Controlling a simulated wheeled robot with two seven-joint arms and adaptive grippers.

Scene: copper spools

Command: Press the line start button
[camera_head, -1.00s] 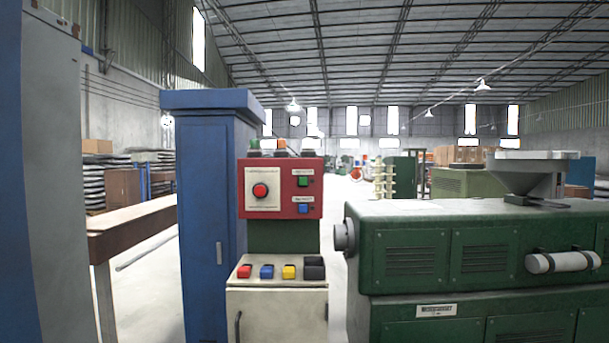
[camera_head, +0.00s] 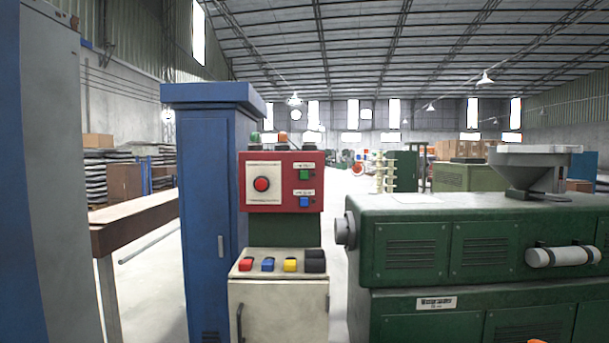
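A red control panel (camera_head: 281,181) stands upright on a green post above a cream cabinet (camera_head: 278,311). On it are a large red round button (camera_head: 261,184) on a white plate, a green button (camera_head: 304,174) and, below that, a blue button (camera_head: 304,201), both with labels too small to read. The cabinet's sloped top has a red button (camera_head: 245,264), a blue button (camera_head: 268,264), a yellow button (camera_head: 290,264) and black ones (camera_head: 315,260). Which is the line start button cannot be read. Neither of my grippers is recognisable in view.
A tall blue cabinet (camera_head: 205,220) stands left of the panel. A green machine (camera_head: 480,250) with a grey hopper fills the right. A brown-edged table (camera_head: 133,222) is at the left. A small orange thing (camera_head: 537,341) shows at the bottom right edge.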

